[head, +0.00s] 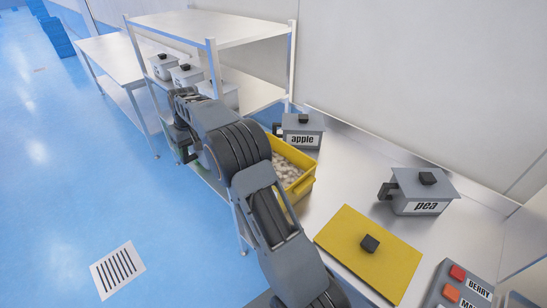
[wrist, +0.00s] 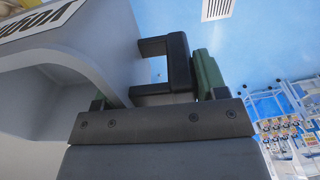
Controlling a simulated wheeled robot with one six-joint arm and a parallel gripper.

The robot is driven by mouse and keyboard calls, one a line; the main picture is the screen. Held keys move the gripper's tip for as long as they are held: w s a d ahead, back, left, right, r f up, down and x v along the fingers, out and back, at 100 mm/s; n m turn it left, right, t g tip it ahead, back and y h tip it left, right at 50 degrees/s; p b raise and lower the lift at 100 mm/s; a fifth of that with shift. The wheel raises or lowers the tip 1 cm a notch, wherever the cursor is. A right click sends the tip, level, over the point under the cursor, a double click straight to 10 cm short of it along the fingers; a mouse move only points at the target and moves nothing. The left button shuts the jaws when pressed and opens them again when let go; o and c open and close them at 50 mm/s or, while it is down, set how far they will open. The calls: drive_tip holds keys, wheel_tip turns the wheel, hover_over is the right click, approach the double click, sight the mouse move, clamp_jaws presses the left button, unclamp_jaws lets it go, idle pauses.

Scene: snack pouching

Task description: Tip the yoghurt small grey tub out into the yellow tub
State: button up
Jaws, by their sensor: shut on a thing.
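The yellow tub (head: 301,188) stands open on the steel counter, with pale pieces inside. My gripper (wrist: 155,95) is shut on the black handle (wrist: 178,62) of a grey tub (wrist: 90,50), which fills the left of the wrist view. Part of a black-lettered label (wrist: 38,18) shows on the tub, cut by the frame edge and not fully readable. A hollow shows in its lower left; its contents are not visible. In the head view my arm hides most of the gripper and the held tub, left of the yellow tub.
A lidded apple tub (head: 302,128) stands behind the yellow tub, a lidded pea tub (head: 421,194) to the right. A yellow lid (head: 340,239) lies in front, beside a button panel (head: 452,275). A shelf rack (head: 215,30) with grey tubs stands at the back left.

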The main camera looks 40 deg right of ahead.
drive_tip(key=shift+w+a+f+g+h, duration=0.2)
drive_tip(key=shift+w+f+g+h, duration=0.1)
drive_tip(key=shift+f, duration=0.3)
drive_tip(key=shift+w+a+f+g+h, duration=0.2)
drive_tip(key=shift+f+g, duration=0.1)
drive_tip(key=shift+f, duration=0.25)
drive_tip(key=shift+r, duration=2.85)
